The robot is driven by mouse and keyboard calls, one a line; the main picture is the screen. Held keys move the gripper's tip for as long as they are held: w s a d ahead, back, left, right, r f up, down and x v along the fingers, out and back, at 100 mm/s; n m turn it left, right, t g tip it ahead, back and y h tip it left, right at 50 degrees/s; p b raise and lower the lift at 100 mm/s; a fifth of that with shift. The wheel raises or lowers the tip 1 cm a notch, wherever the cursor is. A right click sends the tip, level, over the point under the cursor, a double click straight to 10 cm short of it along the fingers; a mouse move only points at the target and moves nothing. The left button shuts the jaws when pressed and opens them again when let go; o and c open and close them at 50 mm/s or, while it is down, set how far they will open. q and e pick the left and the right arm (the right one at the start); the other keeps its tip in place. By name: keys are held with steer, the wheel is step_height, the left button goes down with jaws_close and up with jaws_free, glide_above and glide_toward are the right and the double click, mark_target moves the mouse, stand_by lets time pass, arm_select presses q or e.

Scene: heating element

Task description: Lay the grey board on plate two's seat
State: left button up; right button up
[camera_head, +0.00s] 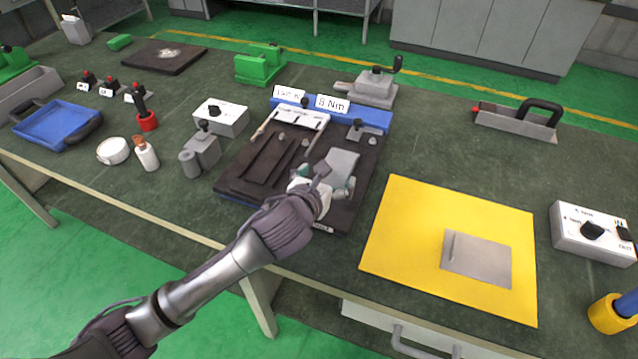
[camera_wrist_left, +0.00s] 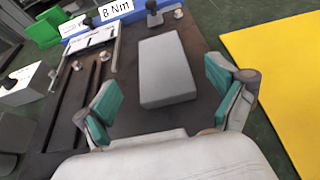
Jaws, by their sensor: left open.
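A grey rectangular board (camera_head: 343,164) lies on the right part of a dark base plate (camera_head: 232,181). In the left wrist view the board (camera_wrist_left: 166,66) is a thick slab lying flat. My left gripper (camera_head: 325,184) is over the front of the base plate. A second, thin grey sheet (camera_head: 478,260) lies on a yellow mat (camera_head: 400,235). I cannot tell which part is plate two's seat.
A blue strip (camera_head: 371,118) with an "8 Nm" label (camera_head: 332,104) borders the base plate's back. A white frame (camera_head: 298,122) and small knobs stand on the plate. A white switch box (camera_head: 592,235) is at the right.

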arm_select(q)
steer(key=v, duration=0.5)
steer(key=shift+s+r, duration=0.15)
steer(key=shift+s+a, duration=0.15)
steer(key=shift+s, duration=0.05)
